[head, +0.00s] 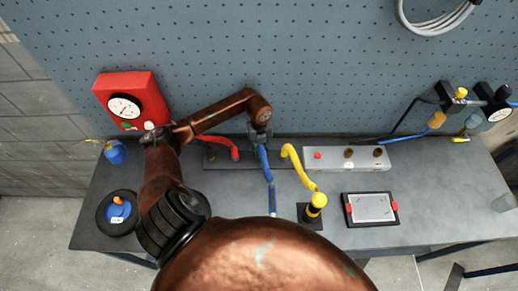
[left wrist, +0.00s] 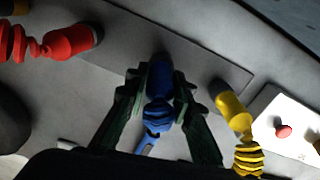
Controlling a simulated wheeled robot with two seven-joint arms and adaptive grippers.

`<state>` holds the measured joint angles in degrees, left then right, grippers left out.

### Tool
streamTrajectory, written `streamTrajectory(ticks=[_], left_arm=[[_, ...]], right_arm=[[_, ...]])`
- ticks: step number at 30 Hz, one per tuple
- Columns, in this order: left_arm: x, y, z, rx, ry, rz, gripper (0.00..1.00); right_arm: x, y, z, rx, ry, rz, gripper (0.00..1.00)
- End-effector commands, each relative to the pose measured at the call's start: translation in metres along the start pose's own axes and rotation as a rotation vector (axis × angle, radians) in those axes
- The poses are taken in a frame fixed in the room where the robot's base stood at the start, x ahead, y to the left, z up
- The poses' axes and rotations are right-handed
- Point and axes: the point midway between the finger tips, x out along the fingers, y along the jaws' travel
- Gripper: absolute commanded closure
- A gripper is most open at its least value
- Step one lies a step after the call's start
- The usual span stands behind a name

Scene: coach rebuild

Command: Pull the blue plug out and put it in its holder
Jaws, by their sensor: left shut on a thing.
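The blue plug (head: 263,158) is in the middle of a row of plugs on a dark plate (head: 215,158) at the back of the bench. A blue cable (head: 272,198) runs from it toward the front. My left gripper (head: 262,138) is over it. In the left wrist view, the left gripper (left wrist: 160,90) has its dark green fingers shut on the blue plug (left wrist: 160,77), one on each side. The fingers and shadow hide its lower end, so I cannot tell whether it is still seated. I cannot identify its holder for certain. My right gripper is not in view.
A red plug (head: 234,150) and yellow plug (head: 288,152) flank the blue one closely. A yellow end piece (head: 318,200) stands on a black block (head: 304,216). A white panel (head: 335,158) and framed screen (head: 371,207) lie right. A red box (head: 145,92) is back left.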

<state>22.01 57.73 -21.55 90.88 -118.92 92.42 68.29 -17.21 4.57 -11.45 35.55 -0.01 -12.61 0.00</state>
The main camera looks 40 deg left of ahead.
Motion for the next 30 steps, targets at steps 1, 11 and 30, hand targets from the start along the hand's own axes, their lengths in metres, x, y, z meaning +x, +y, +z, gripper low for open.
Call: streamTrajectory(ticks=[1,11,30], left_arm=[[0.0017,-0.0001,0.0002,0.000,0.000,0.000,1.00],[0.0035,-0.0003,0.0001,0.000,0.000,-0.001,1.00],[-0.0002,-0.0002,0.0002,0.001,-0.001,0.000,0.58]], right_arm=[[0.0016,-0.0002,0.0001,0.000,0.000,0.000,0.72],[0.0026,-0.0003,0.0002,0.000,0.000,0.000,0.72],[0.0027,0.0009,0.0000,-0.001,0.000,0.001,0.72]])
